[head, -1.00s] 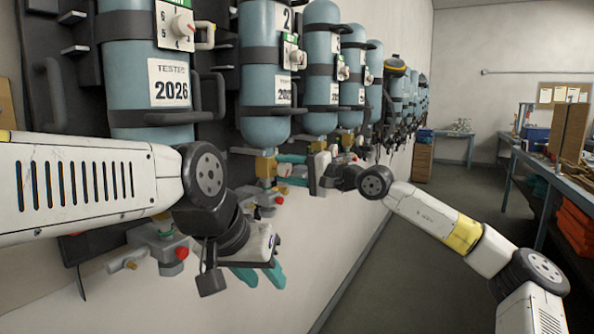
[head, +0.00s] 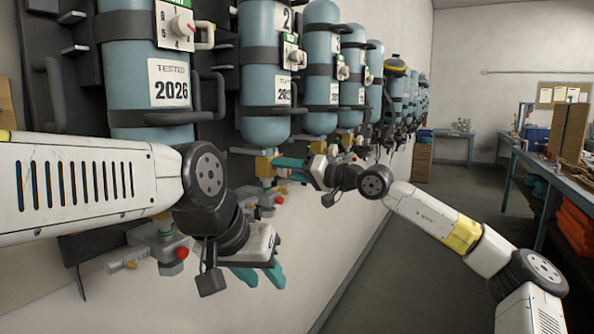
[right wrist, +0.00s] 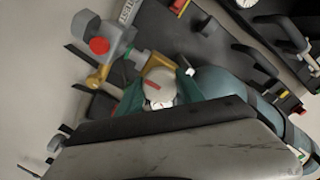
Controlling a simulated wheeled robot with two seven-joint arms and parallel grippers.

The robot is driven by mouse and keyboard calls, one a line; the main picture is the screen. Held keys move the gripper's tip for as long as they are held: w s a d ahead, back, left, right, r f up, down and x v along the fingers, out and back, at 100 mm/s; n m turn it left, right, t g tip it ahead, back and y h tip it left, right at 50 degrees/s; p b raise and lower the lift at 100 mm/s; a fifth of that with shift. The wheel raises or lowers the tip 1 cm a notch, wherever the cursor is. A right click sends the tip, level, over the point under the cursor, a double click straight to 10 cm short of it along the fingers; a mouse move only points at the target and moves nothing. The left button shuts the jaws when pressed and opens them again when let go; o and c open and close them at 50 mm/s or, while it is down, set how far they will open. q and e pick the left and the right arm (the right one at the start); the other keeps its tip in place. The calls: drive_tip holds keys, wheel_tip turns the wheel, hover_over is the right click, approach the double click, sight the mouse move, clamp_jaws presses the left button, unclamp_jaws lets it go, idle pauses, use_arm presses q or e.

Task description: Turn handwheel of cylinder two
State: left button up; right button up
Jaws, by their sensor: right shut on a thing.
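Cylinder two (head: 265,75) is a blue-grey bottle marked "2", upright on the wall rack. A brass valve (head: 266,164) sits at its lower end. My right gripper (head: 280,163) reaches this valve from the right, with its teal fingers beside the brass. In the right wrist view the fingers are shut on a pale round handwheel (right wrist: 158,84) with a red mark. The fingers hide the handwheel in the head view. My left gripper (head: 259,275) hangs lower left, below the valves, with its teal fingers apart and empty.
A nearer cylinder (head: 145,80) tagged 2026 stands at left, with a red-knobbed fitting (head: 172,253) below it. More cylinders recede along the wall. A workbench (head: 545,170) stands at right; the floor between is clear.

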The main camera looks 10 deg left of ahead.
idle(0.4)
drive_tip(key=o, duration=1.4)
drive_tip(key=v, duration=0.7)
drive_tip(key=shift+d, duration=0.4)
drive_tip(key=shift+s+d, duration=0.1)
drive_tip(key=shift+d, duration=0.05)
